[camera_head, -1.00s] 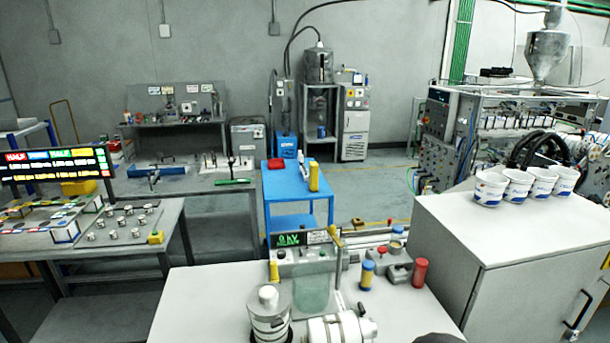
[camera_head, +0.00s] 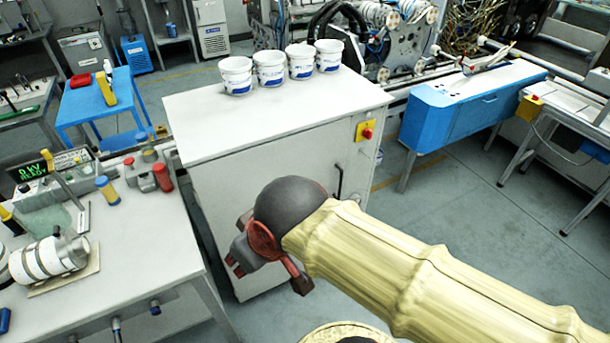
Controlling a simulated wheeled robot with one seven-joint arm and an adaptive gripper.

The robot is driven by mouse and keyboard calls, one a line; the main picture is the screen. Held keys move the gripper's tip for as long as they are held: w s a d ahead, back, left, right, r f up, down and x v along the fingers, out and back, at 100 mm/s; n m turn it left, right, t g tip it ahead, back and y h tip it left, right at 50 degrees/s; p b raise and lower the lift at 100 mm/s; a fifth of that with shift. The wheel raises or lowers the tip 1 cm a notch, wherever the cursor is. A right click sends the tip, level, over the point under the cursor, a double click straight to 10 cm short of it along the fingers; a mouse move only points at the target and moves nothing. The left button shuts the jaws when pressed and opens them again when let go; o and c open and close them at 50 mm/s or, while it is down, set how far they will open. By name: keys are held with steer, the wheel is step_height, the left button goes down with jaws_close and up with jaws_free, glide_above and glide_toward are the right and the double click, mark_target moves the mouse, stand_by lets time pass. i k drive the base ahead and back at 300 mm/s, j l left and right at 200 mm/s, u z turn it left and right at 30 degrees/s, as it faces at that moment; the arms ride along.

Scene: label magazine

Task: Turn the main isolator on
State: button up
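A red rotary knob on a yellow plate (camera_head: 366,131), which looks like an isolator switch, is on the side of the white cabinet (camera_head: 290,135). Which way the knob is turned is too small to tell. My gripper (camera_head: 236,264) is in front of the cabinet, below and left of the switch and well apart from it. It points away to the lower left, and its fingers are partly hidden and too small to tell open from shut. My arm in its yellowish sleeve crosses the lower right of the view.
Several white tubs (camera_head: 270,71) stand on the cabinet top. A black handle (camera_head: 339,184) is on the cabinet side, close above my arm. A test bench (camera_head: 150,235) stands at left. A blue machine (camera_head: 470,105) stands at right, with open floor (camera_head: 470,205) before it.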

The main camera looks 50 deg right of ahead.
mark_target(367, 132)
steer(key=l+u, duration=0.1)
steer(key=l, duration=1.2)
steer(key=k+l+u, duration=0.15)
steer(key=l, duration=1.1)
steer(key=k+l+u, duration=0.15)
steer(key=l, duration=0.5)
steer(key=k+l, duration=0.55)
